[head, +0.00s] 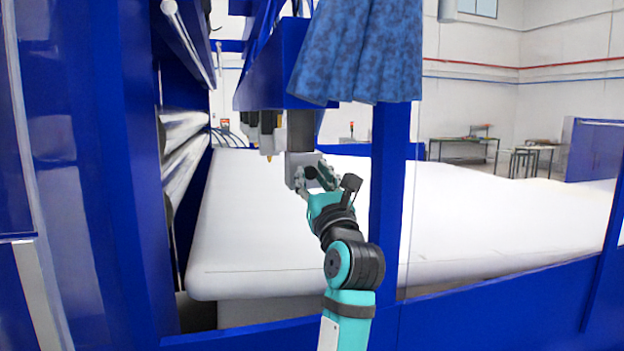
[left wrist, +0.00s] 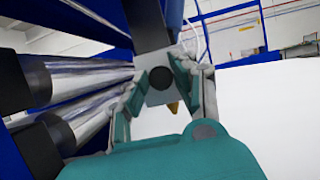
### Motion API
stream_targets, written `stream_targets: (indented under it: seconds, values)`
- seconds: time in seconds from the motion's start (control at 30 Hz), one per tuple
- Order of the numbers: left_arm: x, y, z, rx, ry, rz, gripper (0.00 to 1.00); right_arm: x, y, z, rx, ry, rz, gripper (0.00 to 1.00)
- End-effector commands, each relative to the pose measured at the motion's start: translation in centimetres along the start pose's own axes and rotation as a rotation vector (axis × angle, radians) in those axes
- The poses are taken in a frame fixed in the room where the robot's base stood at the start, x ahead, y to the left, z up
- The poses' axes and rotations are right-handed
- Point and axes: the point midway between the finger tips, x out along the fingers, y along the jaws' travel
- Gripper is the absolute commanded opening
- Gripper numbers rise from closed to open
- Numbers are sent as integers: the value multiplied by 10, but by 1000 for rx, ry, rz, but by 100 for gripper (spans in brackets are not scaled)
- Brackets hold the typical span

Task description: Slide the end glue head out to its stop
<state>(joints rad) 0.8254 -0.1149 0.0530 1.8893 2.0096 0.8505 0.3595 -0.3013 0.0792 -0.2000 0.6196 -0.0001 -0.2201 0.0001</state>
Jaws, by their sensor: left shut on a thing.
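The end glue head (head: 300,132) is a grey block hanging under the blue beam (head: 285,75), nearest to me in a row of glue heads (head: 264,135). My left gripper (head: 316,176) is at its lower front, over the white foam. In the left wrist view the two fingers (left wrist: 160,80) stand on either side of a round black knob (left wrist: 161,79) on the grey face of the end glue head (left wrist: 150,22). The gripper is shut on this knob. An orange nozzle tip (left wrist: 173,106) shows below. My right gripper is not in view.
White foam (head: 500,220) lies on the bed below. Shiny rollers (head: 184,130) are at the left. A blue post (head: 388,200) and a blue front rail (head: 500,305) stand close to my arm. A blue cloth (head: 360,50) hangs above the gripper.

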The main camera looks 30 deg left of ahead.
Motion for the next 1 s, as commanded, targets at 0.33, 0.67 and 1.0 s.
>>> stream_targets:
  seconds: [0.33, 0.67, 1.0]
  values:
    - [0, -1, -4, 3, 8, -1, 43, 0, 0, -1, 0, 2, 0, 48]
    - [-3, -1, -2, 2, 4, -1, 48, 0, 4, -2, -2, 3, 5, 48]
    - [-53, -1, -3, 1, 7, -3, 48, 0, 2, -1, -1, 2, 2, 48]
